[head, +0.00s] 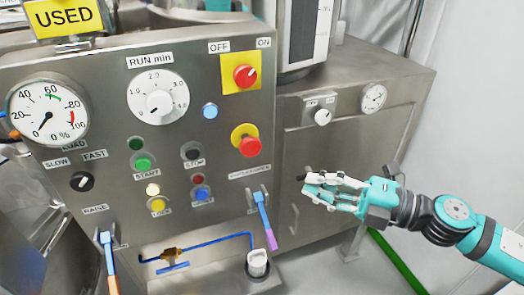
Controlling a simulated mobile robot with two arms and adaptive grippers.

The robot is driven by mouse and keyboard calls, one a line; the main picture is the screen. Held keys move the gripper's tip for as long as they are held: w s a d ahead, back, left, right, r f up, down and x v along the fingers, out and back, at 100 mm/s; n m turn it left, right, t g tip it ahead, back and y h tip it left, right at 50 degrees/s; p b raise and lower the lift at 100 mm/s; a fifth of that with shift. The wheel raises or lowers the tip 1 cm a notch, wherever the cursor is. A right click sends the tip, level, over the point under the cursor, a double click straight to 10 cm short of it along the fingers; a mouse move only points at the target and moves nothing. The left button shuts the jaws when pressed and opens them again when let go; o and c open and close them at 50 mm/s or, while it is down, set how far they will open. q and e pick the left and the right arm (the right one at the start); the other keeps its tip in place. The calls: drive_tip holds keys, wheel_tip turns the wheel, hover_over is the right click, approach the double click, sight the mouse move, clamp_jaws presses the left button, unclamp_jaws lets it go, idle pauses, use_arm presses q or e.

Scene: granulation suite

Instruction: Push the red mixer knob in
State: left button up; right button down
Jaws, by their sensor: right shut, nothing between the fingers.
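A red mushroom knob (250,146) on a yellow round collar stands out from the right part of the steel control panel. A second red knob (245,76), a rotary switch on a yellow square plate, sits above it under the OFF and ON labels. The pictures do not show which of the two is the mixer knob. My right gripper (306,188) is shut and empty, to the right of and below the mushroom knob, apart from it. Its fingers point left toward the panel. My left gripper is not in view.
The steel panel (105,95) also carries a RUN min dial (158,97), a round gauge (47,112), and several coloured buttons. A blue-purple lever (263,220) sticks out below the mushroom knob. A steel cabinet (350,150) with a small knob (322,117) stands behind my right gripper.

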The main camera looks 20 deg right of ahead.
drive_tip(key=p, duration=0.5)
approach(248, 145)
drive_tip(key=w+a, duration=0.2)
drive_tip(key=a, duration=0.4)
drive_tip(key=shift+w+d+f, duration=0.15)
drive_tip(key=shift+w+f, duration=0.2)
drive_tip(key=shift+w, duration=0.3)
drive_tip(key=shift+w+r+p, duration=0.15)
drive_tip(key=shift+w+p, duration=0.3)
drive_tip(key=shift+w, duration=0.05)
drive_tip(key=shift+w+r+p, duration=0.15)
drive_tip(key=shift+w+p, duration=0.3)
drive_tip(key=shift+w, duration=0.1)
drive_tip(key=shift+s+d, duration=0.1)
